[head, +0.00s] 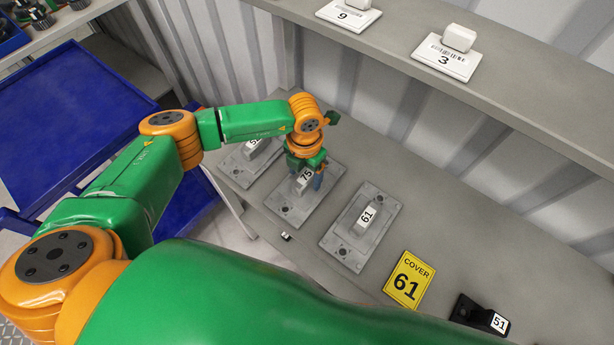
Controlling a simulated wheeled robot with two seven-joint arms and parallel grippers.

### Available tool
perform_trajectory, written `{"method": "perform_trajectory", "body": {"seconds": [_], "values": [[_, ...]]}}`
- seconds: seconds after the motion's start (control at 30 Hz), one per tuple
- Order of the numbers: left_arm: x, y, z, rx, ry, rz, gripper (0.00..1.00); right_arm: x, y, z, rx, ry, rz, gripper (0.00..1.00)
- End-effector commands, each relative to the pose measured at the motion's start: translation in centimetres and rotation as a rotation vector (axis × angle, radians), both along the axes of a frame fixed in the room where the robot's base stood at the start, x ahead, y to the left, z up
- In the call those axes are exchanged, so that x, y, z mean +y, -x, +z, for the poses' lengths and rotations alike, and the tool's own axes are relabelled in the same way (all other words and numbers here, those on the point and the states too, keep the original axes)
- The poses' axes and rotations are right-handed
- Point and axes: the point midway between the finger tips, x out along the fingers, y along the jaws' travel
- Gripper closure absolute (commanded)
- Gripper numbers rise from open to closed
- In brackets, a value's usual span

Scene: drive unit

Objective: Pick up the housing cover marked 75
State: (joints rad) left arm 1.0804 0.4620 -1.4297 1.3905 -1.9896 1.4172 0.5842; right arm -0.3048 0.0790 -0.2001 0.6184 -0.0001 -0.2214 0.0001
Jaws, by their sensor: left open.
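The housing cover marked 75 (289,210) is a grey rectangular plate with a raised block labelled 75. It lies flat on the grey shelf, between two similar covers. My left gripper (306,180) is right over it, pointing down, with its open fingers at the raised block. The gripper hides the far part of the cover, and I cannot tell whether the fingers touch the block. My right gripper is not in view.
The cover marked 61 (354,240) lies to the right, and another cover (238,169) lies to the left. A yellow "COVER 61" sign (410,280) and a black part marked 51 (478,316) are further right. A blue cart (75,120) stands left.

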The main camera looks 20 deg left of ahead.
Motion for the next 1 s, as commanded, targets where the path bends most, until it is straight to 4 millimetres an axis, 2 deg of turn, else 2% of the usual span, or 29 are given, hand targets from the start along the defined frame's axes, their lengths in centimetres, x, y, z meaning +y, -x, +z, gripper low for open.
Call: {"method": "perform_trajectory", "body": {"seconds": [0.1, 0.3, 0.33, 0.6, 1.0], "values": [[-0.1, -0.1, -1.5, -0.001, 0.001, 0.001, 0.25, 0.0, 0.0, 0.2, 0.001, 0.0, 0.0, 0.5], [-0.1, -0.1, -1.8, -0.003, 0.004, -0.001, 0.25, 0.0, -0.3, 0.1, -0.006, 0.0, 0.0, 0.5], [-0.1, -0.1, -1.8, -0.003, 0.004, -0.001, 0.28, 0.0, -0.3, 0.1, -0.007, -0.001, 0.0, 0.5], [-0.2, -0.1, -1.8, -0.003, 0.004, 0.0, 1.0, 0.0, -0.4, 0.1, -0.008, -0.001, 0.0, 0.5], [-0.2, -0.1, -1.8, -0.002, 0.005, 0.0, 1.0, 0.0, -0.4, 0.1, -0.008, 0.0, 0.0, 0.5]]}}
